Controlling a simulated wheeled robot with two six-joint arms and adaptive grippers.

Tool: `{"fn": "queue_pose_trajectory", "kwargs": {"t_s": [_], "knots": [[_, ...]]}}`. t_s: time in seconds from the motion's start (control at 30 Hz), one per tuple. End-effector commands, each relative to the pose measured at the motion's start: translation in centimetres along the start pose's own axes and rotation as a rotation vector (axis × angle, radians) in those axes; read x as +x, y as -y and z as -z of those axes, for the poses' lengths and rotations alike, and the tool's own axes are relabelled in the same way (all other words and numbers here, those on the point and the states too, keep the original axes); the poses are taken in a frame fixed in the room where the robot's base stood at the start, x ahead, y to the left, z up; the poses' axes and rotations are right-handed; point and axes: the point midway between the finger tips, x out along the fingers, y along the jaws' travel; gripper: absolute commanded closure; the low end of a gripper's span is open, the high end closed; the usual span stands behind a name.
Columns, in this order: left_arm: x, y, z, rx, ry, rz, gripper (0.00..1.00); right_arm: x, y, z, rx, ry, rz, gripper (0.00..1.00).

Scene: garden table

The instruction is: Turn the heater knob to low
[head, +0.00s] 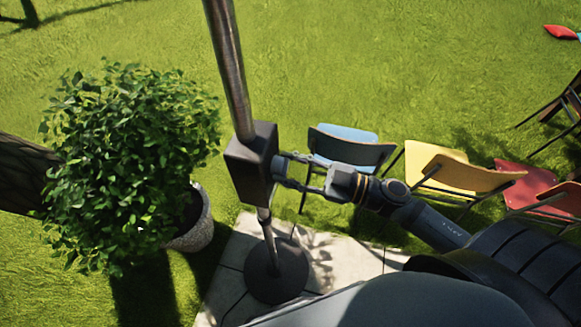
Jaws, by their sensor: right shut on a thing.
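The patio heater stands upright in the head view, with a steel pole (229,75), a dark control box (247,164) and a round base (276,271). My right gripper (281,168) comes in from the right and meets the right face of the box. It is shut on the heater knob, which is mostly hidden by the fingers. The knob's setting and any marks cannot be read. My left gripper is not in view.
A leafy bush in a pot (197,222) stands left of the heater. A blue chair (348,146), a yellow chair (462,172) and a red chair (539,187) stand behind my right arm. Paving slabs (345,256) lie under the heater; open grass lies beyond.

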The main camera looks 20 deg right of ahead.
Motion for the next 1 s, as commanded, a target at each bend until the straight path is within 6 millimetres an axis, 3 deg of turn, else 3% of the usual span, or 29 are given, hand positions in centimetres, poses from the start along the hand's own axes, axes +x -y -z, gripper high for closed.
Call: {"fn": "queue_pose_trajectory", "kwargs": {"t_s": [1.0], "knots": [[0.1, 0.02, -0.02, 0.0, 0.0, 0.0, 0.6, -0.05, -0.23, -0.3, -0.961, -0.057, 0.015, 0.93]]}}
